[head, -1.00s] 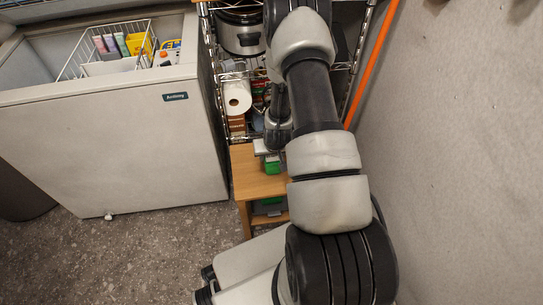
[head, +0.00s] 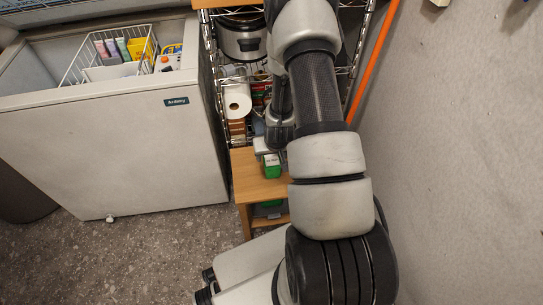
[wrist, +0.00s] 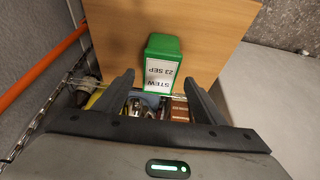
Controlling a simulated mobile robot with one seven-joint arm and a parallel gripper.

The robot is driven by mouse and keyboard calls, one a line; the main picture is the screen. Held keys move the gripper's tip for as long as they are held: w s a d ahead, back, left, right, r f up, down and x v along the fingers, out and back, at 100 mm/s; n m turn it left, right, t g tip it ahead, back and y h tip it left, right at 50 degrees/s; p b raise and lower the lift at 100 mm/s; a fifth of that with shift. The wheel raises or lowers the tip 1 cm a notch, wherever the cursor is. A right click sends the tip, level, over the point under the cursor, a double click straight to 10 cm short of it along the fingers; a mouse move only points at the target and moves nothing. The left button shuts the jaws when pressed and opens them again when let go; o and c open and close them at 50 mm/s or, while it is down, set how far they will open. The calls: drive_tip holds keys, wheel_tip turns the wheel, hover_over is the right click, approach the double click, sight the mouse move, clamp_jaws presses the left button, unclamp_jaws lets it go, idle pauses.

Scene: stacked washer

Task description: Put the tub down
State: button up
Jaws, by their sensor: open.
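The tub (wrist: 163,52) is green with a white label reading "STEW 23 SEP". It rests on the wooden table (wrist: 215,35) in the wrist view. In the head view the tub (head: 272,167) shows on the table just below my gripper (head: 268,148). In the wrist view my gripper (wrist: 158,78) is open, with one finger to each side of the tub's label end and gaps between. The fingers do not appear to touch the tub. My arm hides part of the table in the head view.
A wire rack with a paper roll (head: 237,101) and a cooker (head: 242,42) stands behind the table. An open chest freezer (head: 115,150) is at left, a wall at right. An orange pole (head: 372,62) leans beside the rack. Bare tabletop surrounds the tub.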

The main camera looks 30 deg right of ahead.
drive_tip(key=s+a+r+n, duration=0.1)
drive_tip(key=a+r, duration=0.2)
drive_tip(key=r, duration=0.7)
drive_tip(key=s+a+r+t+p, duration=0.1)
drive_tip(key=s+a+r, duration=0.1)
drive_tip(key=r, duration=0.9)
drive_tip(key=s+a+r+n, duration=0.1)
drive_tip(key=a+r, duration=0.2)
drive_tip(key=r, duration=0.7)
drive_tip(key=s+a+r, duration=0.3)
drive_tip(key=s+r, duration=0.4)
drive_tip(key=s, duration=0.1)
drive_tip(key=s+a+r+n+y, duration=0.1)
drive_tip(key=s+a+r, duration=0.1)
drive_tip(key=s+r, duration=0.5)
drive_tip(key=shift+s+a+r, duration=0.3)
drive_tip(key=shift+s+a, duration=0.1)
drive_tip(key=shift+s, duration=0.55)
